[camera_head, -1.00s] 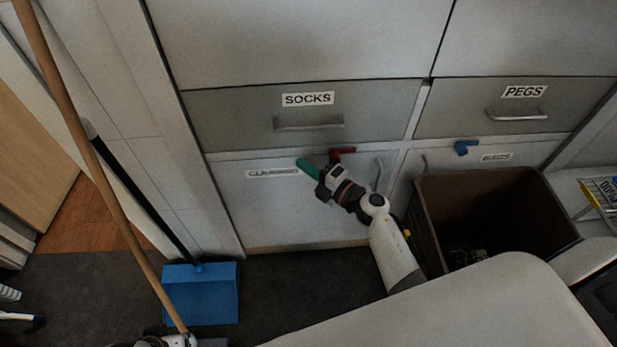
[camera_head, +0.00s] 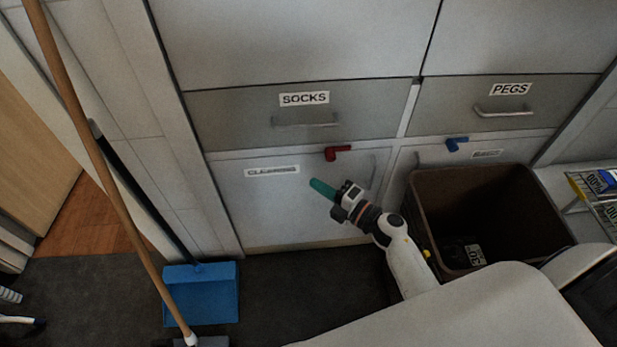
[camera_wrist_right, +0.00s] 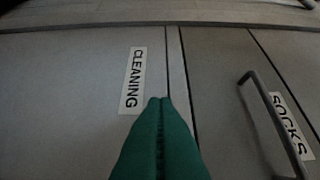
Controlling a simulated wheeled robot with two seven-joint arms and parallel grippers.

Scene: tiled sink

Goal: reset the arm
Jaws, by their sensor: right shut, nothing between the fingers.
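My right gripper (camera_head: 322,188) reaches up from the lower right in the head view, in front of the lower cabinet door labelled CLEANING (camera_head: 272,171). Its green fingers are together with nothing between them. In the right wrist view the green fingers (camera_wrist_right: 158,112) are pressed side by side, pointing at the cabinet front. The gripper is below the red latch (camera_head: 338,153) and appears apart from it. My left gripper does not show clearly enough to make out in the head view.
A brown bin (camera_head: 423,208) stands right of my right arm, close to it. A blue dustpan (camera_head: 201,293) and a wooden broom handle (camera_head: 110,180) are at left. SOCKS (camera_head: 304,98) and PEGS (camera_head: 510,89) drawers are closed. A blue latch (camera_head: 457,144) sits at right.

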